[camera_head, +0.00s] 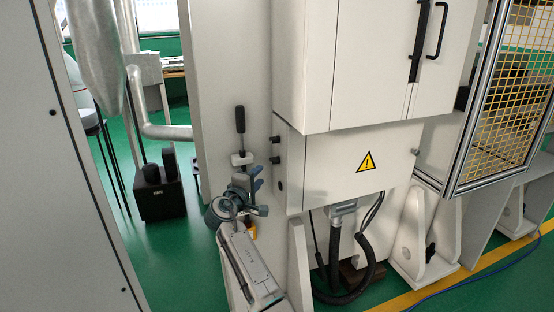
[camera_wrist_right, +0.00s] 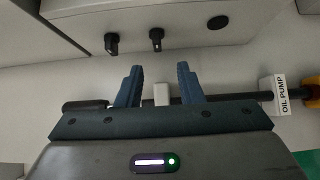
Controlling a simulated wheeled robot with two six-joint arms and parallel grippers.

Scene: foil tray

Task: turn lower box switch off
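The lower box (camera_head: 320,160) is a white cabinet with a yellow warning triangle, below a larger white cabinet. Two black switch knobs (camera_head: 275,139) (camera_head: 275,160) stick out of its left side, with a dark round piece (camera_head: 280,186) below them. In the right wrist view the two knobs (camera_wrist_right: 112,43) (camera_wrist_right: 156,38) and a flat black disc (camera_wrist_right: 218,22) show beyond the fingertips. My right gripper (camera_head: 254,180) is left of the box's lower part. In its wrist view the fingers (camera_wrist_right: 158,76) are open, apart from the knobs. My left gripper is out of view.
A black-handled lever (camera_head: 240,120) with a white block stands left of the box. A black rod with a white block and an "OIL PUMP" label (camera_wrist_right: 280,95) runs behind my fingers in the wrist view. Hoses (camera_head: 350,285) hang below the box. A yellow mesh guard (camera_head: 510,90) is at right.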

